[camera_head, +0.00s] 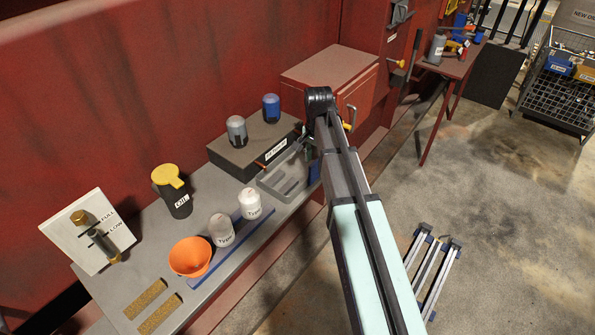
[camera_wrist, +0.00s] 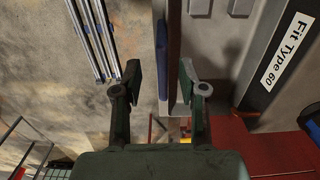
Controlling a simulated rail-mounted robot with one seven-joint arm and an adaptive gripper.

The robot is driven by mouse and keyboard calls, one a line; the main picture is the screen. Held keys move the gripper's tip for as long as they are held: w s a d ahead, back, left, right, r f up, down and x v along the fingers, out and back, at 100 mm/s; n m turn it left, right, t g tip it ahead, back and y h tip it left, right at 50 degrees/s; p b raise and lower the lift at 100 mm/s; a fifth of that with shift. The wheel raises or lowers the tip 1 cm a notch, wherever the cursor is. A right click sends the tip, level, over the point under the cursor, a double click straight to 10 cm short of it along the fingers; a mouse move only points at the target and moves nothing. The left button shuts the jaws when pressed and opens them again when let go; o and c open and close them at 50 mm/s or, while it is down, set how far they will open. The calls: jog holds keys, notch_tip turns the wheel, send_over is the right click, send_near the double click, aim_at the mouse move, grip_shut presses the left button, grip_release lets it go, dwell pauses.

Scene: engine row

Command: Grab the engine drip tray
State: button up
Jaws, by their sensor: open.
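A shallow grey tray (camera_head: 284,180), which looks like the engine drip tray, lies on the bench (camera_head: 145,215) in front of a dark labelled box (camera_head: 240,158). In the head view my arm hides part of the gripper and the tray's right end.
The dark box's label reads "Fit Type 60" (camera_wrist: 286,52) in the wrist view. A grey canister (camera_head: 237,131) and a blue one (camera_head: 271,108) stand on it. White filters (camera_head: 250,203) and an orange funnel (camera_head: 190,257) stand left. A folded stand (camera_head: 433,265) is on the floor.

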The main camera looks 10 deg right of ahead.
jog(key=shift+a+f+p, duration=0.2)
jog(key=shift+f+p, duration=0.9)
jog(key=shift+f, duration=1.55)
grip_shut()
